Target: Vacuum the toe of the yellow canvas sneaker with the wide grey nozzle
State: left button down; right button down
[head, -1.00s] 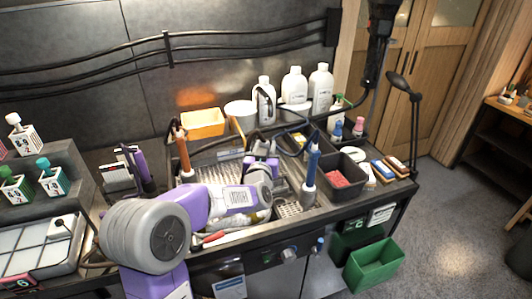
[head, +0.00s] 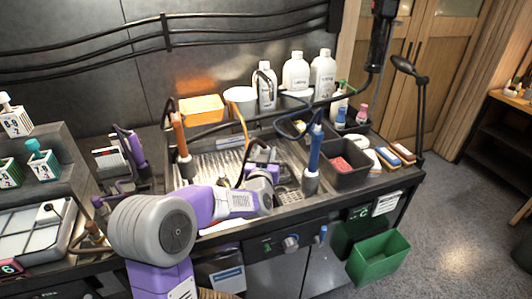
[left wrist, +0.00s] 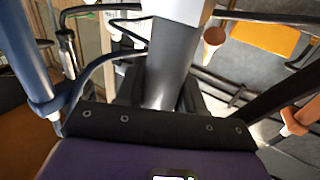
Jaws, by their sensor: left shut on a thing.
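My left gripper (head: 264,172) is over the worktop's tray, seen partly from behind my purple and grey arm. In the left wrist view its dark jaws are shut on a thick grey tubular piece (left wrist: 172,65) with a pale top. This looks like the grey nozzle, but its working end is out of sight. I cannot make out the yellow canvas sneaker in either current view; my arm covers part of the tray in the head view. My right gripper is not in view.
An orange-handled tool (head: 179,135) and a blue-handled tool (head: 314,150) stand upright either side of my gripper. Dark hoses loop close by. A green crate (head: 378,258) sits low at right.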

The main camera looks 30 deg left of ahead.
pick_arm(q)
jog(key=shift+w+a, duration=0.15)
jog(key=shift+a, duration=0.05)
dwell(0.4)
jog(key=shift+w+a, duration=0.3)
jog(key=shift+a, duration=0.1)
jog(key=shift+w+a, duration=0.1)
dwell(1.1)
jog(key=shift+s+d+b, duration=0.4)
jog(key=shift+s+d, duration=0.65)
jog(key=shift+d, duration=0.25)
jog(key=shift+s+d, duration=0.1)
dwell(0.8)
jog(key=shift+w+a+b, duration=0.35)
jog(key=shift+w+a, duration=0.65)
jog(key=shift+a, duration=0.25)
jog(key=shift+w+a, duration=0.15)
